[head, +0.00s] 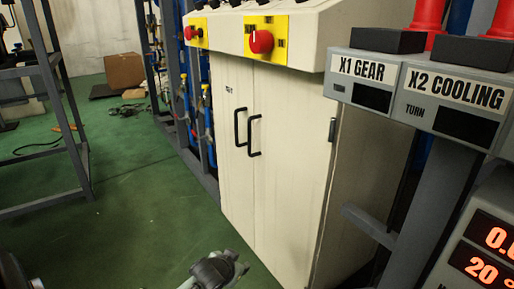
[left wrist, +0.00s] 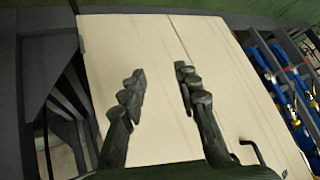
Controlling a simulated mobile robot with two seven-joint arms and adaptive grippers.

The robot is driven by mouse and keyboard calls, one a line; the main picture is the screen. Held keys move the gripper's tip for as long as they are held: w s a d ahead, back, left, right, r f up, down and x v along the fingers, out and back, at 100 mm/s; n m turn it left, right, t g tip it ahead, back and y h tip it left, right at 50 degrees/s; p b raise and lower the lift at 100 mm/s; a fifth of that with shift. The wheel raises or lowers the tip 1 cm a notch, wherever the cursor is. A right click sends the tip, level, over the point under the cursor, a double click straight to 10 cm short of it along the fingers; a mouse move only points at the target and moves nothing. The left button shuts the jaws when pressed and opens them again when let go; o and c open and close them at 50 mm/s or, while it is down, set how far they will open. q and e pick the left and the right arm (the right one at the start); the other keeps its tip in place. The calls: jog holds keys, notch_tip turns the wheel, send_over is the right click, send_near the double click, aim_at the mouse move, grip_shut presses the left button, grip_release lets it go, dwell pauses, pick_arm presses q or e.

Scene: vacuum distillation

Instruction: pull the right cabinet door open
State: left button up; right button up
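The right cabinet door (head: 290,170) is shut, flush beside the left door (head: 237,170) on a cream cabinet. Its black bar handle (head: 254,137) is near the middle seam, beside the left door's handle (head: 239,127). My left gripper (head: 228,262) is low in front of the cabinet, well below the handles. In the left wrist view its fingers (left wrist: 160,85) are apart with nothing between them, and the cream door faces (left wrist: 120,45) lie beyond. One black handle (left wrist: 254,151) shows at lower right there; I cannot tell which. My right gripper is not in view.
Red knobs on yellow plates (head: 262,41) stick out above the doors. Labelled control boxes (head: 372,67) and a grey post stand at right. A grey frame (head: 45,140) is at left. The green floor (head: 130,220) before the cabinet is largely clear.

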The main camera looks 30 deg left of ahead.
pick_arm(q)
jog(key=w+a+r+n+t, duration=0.1)
jog(key=w+a+r+t, duration=0.55)
jog(key=w+r, duration=0.65)
jog(key=t+b, duration=0.1)
jog(key=t, duration=0.2)
send_near(249, 129)
jog(key=w, duration=0.4)
jog(key=shift+n+g, duration=0.25)
jog(key=shift+n, duration=0.15)
jog(key=w, duration=0.2)
jog(key=w+a, duration=0.1)
jog(key=w, duration=0.1)
jog(key=w+a, duration=0.1)
jog(key=w, duration=0.1)
jog(key=shift+w+r, duration=0.1)
jog(key=shift+w, duration=0.15)
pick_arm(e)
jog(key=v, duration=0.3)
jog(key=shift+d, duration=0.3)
pick_arm(q)
grip_shut()
